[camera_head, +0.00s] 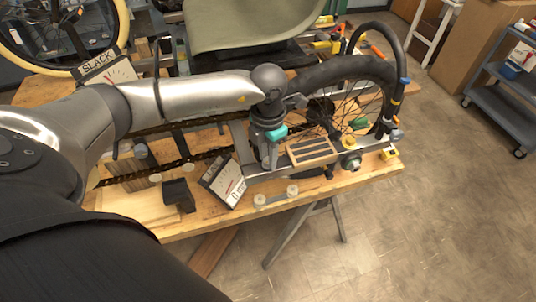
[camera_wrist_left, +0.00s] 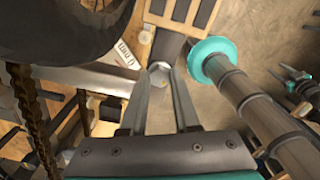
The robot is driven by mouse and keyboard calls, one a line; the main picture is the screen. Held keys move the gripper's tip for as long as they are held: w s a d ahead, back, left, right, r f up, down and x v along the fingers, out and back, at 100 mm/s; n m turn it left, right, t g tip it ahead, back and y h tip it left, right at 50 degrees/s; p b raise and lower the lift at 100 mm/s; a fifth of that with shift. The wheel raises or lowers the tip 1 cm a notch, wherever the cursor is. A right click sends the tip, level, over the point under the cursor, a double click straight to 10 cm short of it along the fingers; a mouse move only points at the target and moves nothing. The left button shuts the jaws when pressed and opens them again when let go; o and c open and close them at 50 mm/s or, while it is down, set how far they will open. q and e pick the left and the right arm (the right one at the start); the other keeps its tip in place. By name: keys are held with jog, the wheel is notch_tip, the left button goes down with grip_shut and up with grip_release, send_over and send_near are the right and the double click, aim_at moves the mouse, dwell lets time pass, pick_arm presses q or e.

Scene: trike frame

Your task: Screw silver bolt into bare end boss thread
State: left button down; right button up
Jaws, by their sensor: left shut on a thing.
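My left gripper (camera_head: 270,163) is over the trike frame's silver rail (camera_head: 300,172), near the middle of the bench; its tips are hard to make out from the head. In the left wrist view my left gripper (camera_wrist_left: 162,78) has its two fingers close together around a small silver piece (camera_wrist_left: 158,67), which looks like the silver bolt's head. The bolt's shank and the boss thread under it are hidden. A silver round boss or hub (camera_head: 350,162) shows at the right end of the rail, apart from the gripper. My right gripper is not in view.
A slatted wooden block (camera_head: 311,152) lies right beside the gripper. A white gauge card (camera_head: 223,181) stands to its left at the bench front. A spoked wheel (camera_head: 360,100) with a black tyre stands behind. The wooden bench's (camera_head: 250,208) front edge is close; open floor lies right.

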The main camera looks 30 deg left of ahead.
pick_arm(q)
jog(key=m, duration=1.1)
jog(key=shift+m, duration=0.3)
jog(key=c, duration=0.9)
grip_release()
jog(key=shift+o, duration=0.2)
jog(key=n, duration=0.5)
jog(key=shift+n, duration=0.4)
jog(key=n, duration=0.6)
